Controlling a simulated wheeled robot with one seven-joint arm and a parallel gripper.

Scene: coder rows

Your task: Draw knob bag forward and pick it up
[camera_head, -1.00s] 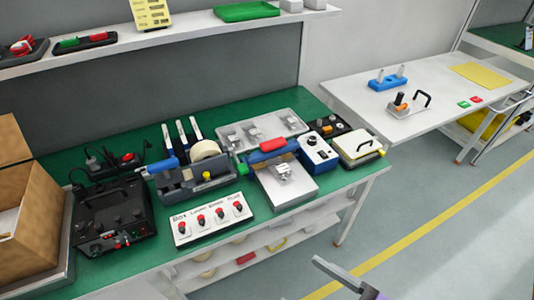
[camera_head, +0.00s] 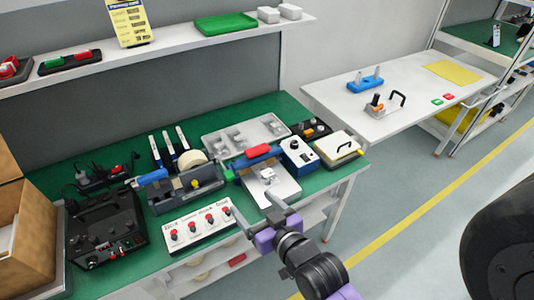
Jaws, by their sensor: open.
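A small clear bag with a grey part in it (camera_head: 267,174) lies on a white plate (camera_head: 284,189) in front of the sealer with a red handle (camera_head: 258,151). I take it for the knob bag, but its contents are too small to read. My gripper (camera_head: 252,203) is open and empty. It appears over the front edge of the bench, just in front of the white plate and apart from the bag. I cannot tell its exact height.
A white box with red knobs (camera_head: 197,228) stands left of my gripper. A blue-and-white dial unit (camera_head: 299,153) is right of the sealer. A compartment tray (camera_head: 222,145) with similar grey items lies behind. A side table (camera_head: 380,115) stands at the right.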

